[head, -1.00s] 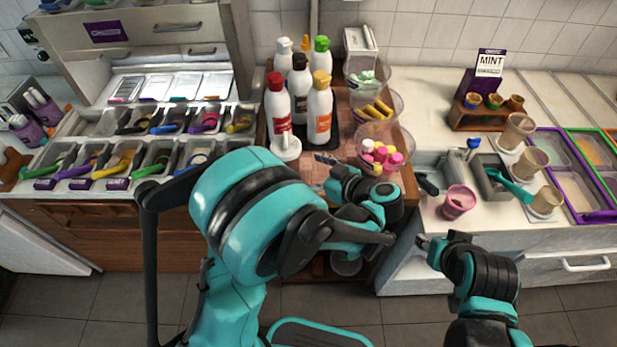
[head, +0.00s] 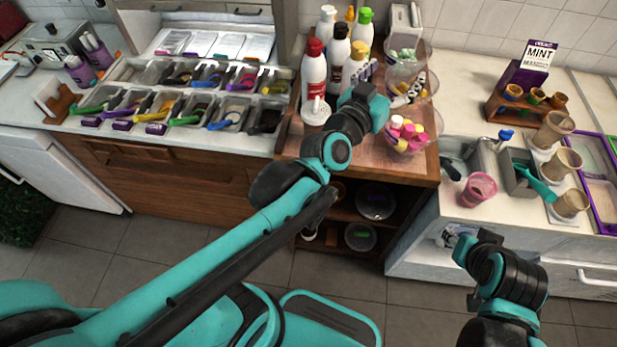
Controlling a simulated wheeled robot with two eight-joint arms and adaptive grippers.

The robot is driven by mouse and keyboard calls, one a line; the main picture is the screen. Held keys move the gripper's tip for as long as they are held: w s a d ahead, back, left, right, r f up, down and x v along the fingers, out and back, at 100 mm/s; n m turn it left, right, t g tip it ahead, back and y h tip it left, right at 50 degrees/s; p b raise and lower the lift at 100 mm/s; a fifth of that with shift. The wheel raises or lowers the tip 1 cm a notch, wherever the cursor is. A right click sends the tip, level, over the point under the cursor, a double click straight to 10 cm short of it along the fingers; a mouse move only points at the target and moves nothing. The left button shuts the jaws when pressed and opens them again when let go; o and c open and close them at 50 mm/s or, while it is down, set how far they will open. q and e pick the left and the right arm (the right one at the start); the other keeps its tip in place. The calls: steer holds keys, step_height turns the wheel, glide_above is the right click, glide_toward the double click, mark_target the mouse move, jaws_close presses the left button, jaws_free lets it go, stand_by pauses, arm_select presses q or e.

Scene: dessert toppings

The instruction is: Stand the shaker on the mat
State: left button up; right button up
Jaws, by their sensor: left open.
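My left gripper (head: 366,72) is open over the wooden counter section, its fingers close to a white bottle with a yellow cap (head: 359,48); I cannot tell whether they touch it. Other bottles stand upright beside it: a white one with a red cap (head: 314,72) and a dark-capped one (head: 338,58). A small white container (head: 316,112) stands in front of the red-capped bottle. I cannot tell which of these is the shaker. The dark mat under the bottles is mostly hidden by them and my arm. My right gripper (head: 455,238) hangs low before the right counter; its jaws are unclear.
Clear bowls of sweets (head: 412,136) are stacked right of my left gripper. Topping tubs with coloured scoops (head: 190,108) fill the left counter. A pink cup (head: 478,189) stands on the right counter. The wooden top (head: 350,156) is bare at its front.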

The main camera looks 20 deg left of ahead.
arm_select(q)
steer(key=s+a+f+g+y, duration=0.1)
steer(key=s+a+f+g, duration=0.4)
steer(key=s+f, duration=0.4)
steer(key=s+a+f+g+y, duration=0.2)
steer(key=s+a+f+g, duration=0.3)
steer(key=s+f, duration=0.5)
steer(key=shift+a+f+n+g, duration=0.25)
steer(key=shift+f+n+g, duration=0.05)
stand_by(0.5)
